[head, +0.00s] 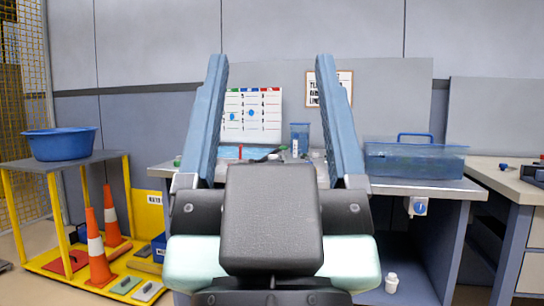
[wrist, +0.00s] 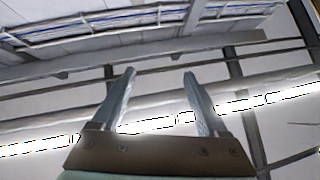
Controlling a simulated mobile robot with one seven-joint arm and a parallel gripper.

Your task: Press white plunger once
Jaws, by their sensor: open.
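My gripper (head: 271,58) is raised in front of the workbench in the head view, its two blue fingers pointing up and spread wide with nothing between them. In the wrist view my gripper (wrist: 160,73) is also open and empty against the ceiling. I cannot clearly identify the white plunger. A small white object (head: 391,283) is low under the bench at right, too small to tell what it is. Small items on the bench top are partly hidden behind my gripper.
The workbench (head: 440,187) holds a clear blue bin (head: 415,160) and a blue cup (head: 300,138). A blue-and-white fitting (head: 418,206) is on its front. At left, a yellow-framed cart (head: 60,163) carries a blue basin (head: 60,144) and orange cones (head: 97,250).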

